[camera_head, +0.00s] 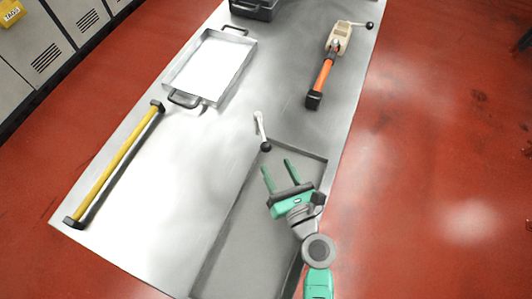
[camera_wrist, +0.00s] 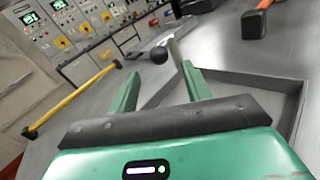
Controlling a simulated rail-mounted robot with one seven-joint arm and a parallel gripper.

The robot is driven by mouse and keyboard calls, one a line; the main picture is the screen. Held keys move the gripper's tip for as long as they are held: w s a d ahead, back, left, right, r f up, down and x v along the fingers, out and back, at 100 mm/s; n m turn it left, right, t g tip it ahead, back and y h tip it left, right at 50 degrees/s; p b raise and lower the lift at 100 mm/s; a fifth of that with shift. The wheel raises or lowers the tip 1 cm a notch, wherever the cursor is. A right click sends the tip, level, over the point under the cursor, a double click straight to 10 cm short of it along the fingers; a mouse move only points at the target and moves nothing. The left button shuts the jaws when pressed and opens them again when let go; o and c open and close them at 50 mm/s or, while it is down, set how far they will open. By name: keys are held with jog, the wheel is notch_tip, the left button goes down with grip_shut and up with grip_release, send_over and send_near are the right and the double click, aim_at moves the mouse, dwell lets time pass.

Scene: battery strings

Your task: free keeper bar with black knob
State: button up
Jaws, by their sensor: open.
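A light grey keeper bar (camera_head: 259,124) with a black ball knob (camera_head: 266,146) at its near end sits at the far edge of a recessed grey bay in the bench. The knob also shows in the wrist view (camera_wrist: 158,56), with part of the bar behind it. My green gripper (camera_head: 278,168) is open and empty over the bay, its two fingers pointing toward the knob. In the wrist view, the knob appears just beyond and between the fingertips (camera_wrist: 160,70). I see no contact between the fingers and the knob.
A yellow bar (camera_head: 115,165) with black ends lies along the left bench edge. A white-bottomed tray (camera_head: 170,76) with handles stands farther back. A beige device with an orange handle (camera_head: 323,74) and another black knob (camera_head: 369,25) lies at back right. The mid-bench is clear.

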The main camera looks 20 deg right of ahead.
aim_at(266, 146)
jog(key=shift+w+r, duration=0.1)
jog(key=shift+w, duration=0.15)
jog(key=w+b, duration=0.1)
jog(key=w, duration=0.6)
jog(key=shift+w, duration=0.2)
jog(key=shift+c, duration=0.2)
grip_shut()
